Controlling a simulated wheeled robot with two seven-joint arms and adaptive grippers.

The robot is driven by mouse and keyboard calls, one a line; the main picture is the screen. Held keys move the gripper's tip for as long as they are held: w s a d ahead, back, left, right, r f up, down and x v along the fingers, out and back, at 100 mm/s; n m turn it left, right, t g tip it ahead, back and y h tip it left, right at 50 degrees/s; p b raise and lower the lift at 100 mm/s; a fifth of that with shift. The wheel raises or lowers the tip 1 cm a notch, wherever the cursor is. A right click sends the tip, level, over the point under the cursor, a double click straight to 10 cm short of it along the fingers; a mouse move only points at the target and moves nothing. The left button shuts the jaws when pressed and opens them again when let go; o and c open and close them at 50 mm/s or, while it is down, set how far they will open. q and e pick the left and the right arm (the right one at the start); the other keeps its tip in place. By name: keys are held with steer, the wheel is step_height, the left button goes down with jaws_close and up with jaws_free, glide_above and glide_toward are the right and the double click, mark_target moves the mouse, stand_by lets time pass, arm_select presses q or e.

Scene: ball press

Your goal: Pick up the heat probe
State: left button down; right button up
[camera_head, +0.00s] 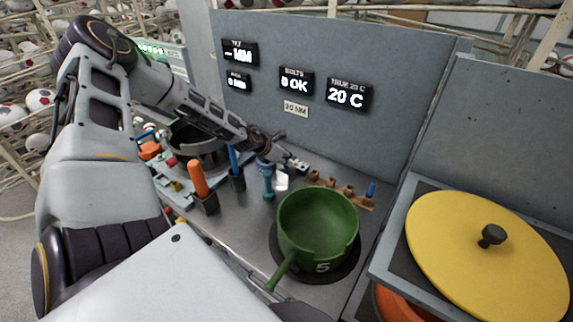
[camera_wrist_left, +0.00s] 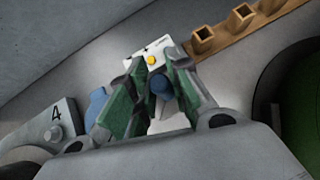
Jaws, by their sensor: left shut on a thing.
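My left gripper (camera_head: 268,150) reaches in from the upper left over the middle of the bench. In the left wrist view the green-padded fingers (camera_wrist_left: 154,92) are shut on a blue cylindrical top (camera_wrist_left: 160,84), which looks like the heat probe. Its lower part is hidden by the fingers. In the head view a slim teal-blue thing (camera_head: 268,184) stands upright just below the fingertips; I cannot tell whether it is the same piece. My right gripper is not in view.
A green pot (camera_head: 318,225) sits on a dark round plate marked 5. A wooden rack (camera_head: 345,191) stands behind it. Orange (camera_head: 198,180) and blue (camera_head: 234,160) handles stand in holders at left. A yellow lid (camera_head: 470,270) lies at right. A grey panel with displays (camera_head: 347,94) rises behind.

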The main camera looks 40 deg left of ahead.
arm_select(q)
steer(key=shift+r, duration=0.25)
steer(key=shift+r+b, duration=0.3)
steer(key=shift+r, duration=4.5)
